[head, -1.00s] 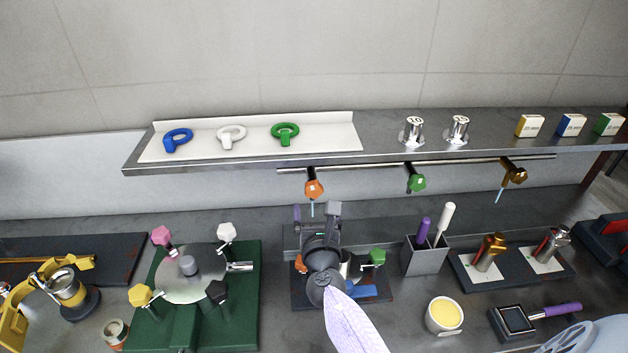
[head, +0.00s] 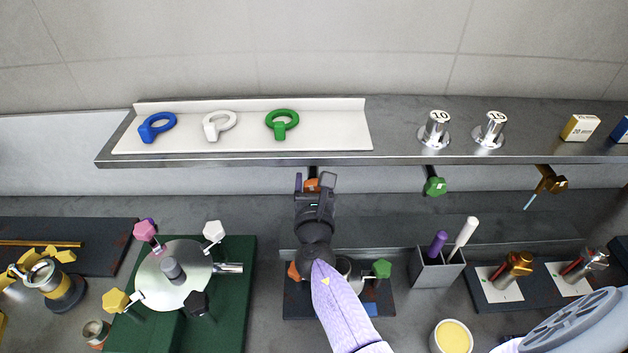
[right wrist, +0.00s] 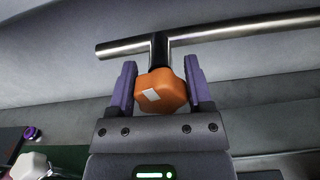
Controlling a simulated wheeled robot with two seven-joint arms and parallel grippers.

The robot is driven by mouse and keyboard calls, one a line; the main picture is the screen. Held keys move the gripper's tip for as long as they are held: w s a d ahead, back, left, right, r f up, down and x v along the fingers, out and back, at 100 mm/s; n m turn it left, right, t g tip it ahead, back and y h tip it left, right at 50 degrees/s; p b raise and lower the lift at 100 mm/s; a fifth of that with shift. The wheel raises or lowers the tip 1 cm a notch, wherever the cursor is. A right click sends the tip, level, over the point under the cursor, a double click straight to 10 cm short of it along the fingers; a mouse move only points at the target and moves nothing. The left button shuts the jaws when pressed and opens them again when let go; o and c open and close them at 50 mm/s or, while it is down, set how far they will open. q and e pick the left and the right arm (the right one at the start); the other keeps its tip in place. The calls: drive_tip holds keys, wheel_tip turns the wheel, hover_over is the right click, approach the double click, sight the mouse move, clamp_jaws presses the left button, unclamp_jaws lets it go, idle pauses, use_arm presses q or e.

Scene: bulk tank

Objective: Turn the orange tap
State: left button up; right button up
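The orange tap (head: 312,185) hangs from the steel pipe under the shelf, mostly hidden in the head view by my right gripper (head: 314,182). In the right wrist view the orange tap (right wrist: 161,92) is a faceted knob with a pale rectangular mark, on a dark stem. The two purple fingers of the right gripper (right wrist: 160,88) stand on either side of the knob, open around it. My left gripper is not in view.
A green tap (head: 434,186) and a brass tap (head: 547,182) hang further right. The steel shelf (head: 400,155) is just above. Below are another orange knob (head: 293,271), a green knob (head: 381,268) and a grey pen holder (head: 437,268).

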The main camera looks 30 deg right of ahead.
clamp_jaws()
drive_tip(key=shift+f+m+b, duration=0.1)
drive_tip(key=shift+m+b, duration=0.45)
drive_tip(key=shift+m, duration=0.85)
drive_tip(key=shift+o, duration=2.4)
unclamp_jaws()
drive_tip(key=p+v, duration=0.1)
drive_tip(key=v, duration=0.9)
